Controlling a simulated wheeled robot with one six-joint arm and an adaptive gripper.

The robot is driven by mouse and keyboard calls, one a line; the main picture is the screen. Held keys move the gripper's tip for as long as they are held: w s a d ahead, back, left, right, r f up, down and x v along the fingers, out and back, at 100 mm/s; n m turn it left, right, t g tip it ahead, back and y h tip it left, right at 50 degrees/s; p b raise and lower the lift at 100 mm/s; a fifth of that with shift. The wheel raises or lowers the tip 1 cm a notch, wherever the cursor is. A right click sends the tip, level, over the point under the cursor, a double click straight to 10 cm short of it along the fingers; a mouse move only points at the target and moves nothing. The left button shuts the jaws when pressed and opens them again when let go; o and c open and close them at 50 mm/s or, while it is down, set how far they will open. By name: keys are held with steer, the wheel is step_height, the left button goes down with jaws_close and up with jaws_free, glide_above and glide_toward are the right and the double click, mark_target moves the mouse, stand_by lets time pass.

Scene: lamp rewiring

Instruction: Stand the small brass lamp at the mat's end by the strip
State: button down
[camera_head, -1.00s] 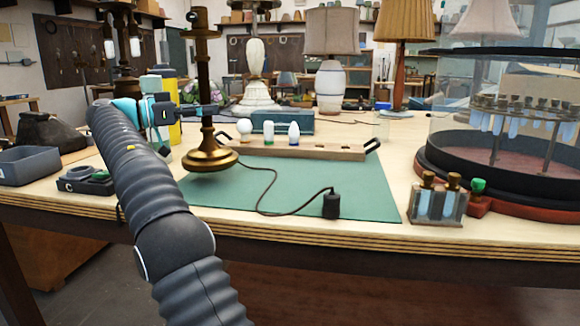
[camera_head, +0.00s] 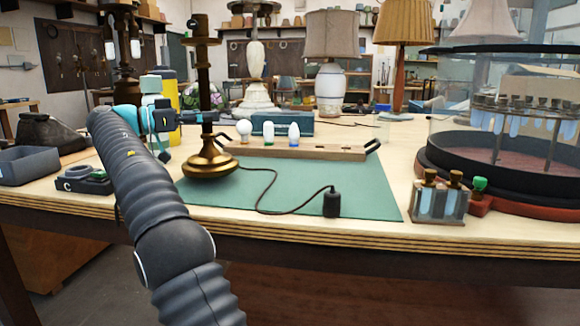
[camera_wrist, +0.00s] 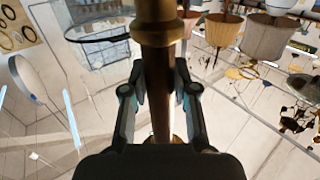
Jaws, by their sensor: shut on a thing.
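The small brass lamp (camera_head: 210,163) is upright at the left end of the green mat (camera_head: 300,190), beside the left end of the wooden strip (camera_head: 310,151). Its round base is low over the mat's left edge; I cannot tell for certain whether it touches. My gripper (camera_head: 203,117) is shut on the lamp's stem from the left. In the wrist view the two fingers (camera_wrist: 160,100) close around the dark brass stem (camera_wrist: 157,40). A dark cord runs from the lamp across the mat to a black plug (camera_head: 331,204).
Several bulbs (camera_head: 269,131) stand in the strip. A teal box (camera_head: 283,123) is behind it. Vials (camera_head: 440,198) and a glass-walled round case (camera_head: 500,150) stand at the right. A grey tray (camera_head: 28,165) is at the left.

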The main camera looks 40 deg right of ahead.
steer(key=shift+f+b, duration=1.2)
steer(key=shift+f, duration=0.05)
stand_by(0.5)
steer(key=c, duration=0.8)
jaws_free()
steer(key=shift+f, duration=0.2)
steer(key=shift+r, duration=0.1)
steer(key=s+a+r+n+t+y, duration=0.3)
steer(key=a+r+n+t, duration=0.6)
steer(key=n+t, duration=0.25)
steer(key=s+a+f+n+y, duration=0.3)
steer(key=s+f+y, duration=0.1)
steer(key=s+f, duration=0.7)
steer(key=s+a+f+n+g+y, duration=0.1)
steer(key=s+a+f+n+y, duration=0.2)
steer(key=s+f, duration=0.8)
steer(key=s+a+f+n+y, duration=0.3)
steer(key=s+f+y, duration=0.4)
steer(key=s+f, duration=0.5)
step_height(320, 180, down, 6)
steer(key=shift+f+g, duration=0.2)
steer(key=shift+g, duration=0.05)
